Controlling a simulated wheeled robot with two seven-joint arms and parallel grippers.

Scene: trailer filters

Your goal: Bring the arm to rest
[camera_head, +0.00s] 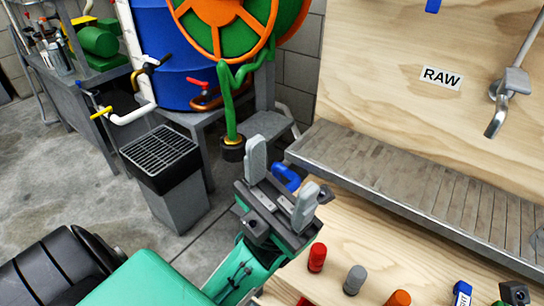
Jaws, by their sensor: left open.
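My left arm (150,280) comes in from the lower left, with a black elbow and a teal link. My left gripper (281,182) is at its end, near the middle of the picture. Its two pale grey fingers stand wide apart. A small blue part (286,177) shows between the fingers; I cannot tell its distance, and the fingers do not close on it. The gripper is beside the left end of the grey slatted shelf. My right gripper is not in view.
The slatted shelf (400,180) runs along a plywood wall with a RAW label (441,78) and a tap (500,100). Red (317,257), grey (355,280) and orange (398,298) pieces stand below. A black-grated stand (160,155), blue barrel (175,60) and hose reel (225,25) are behind.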

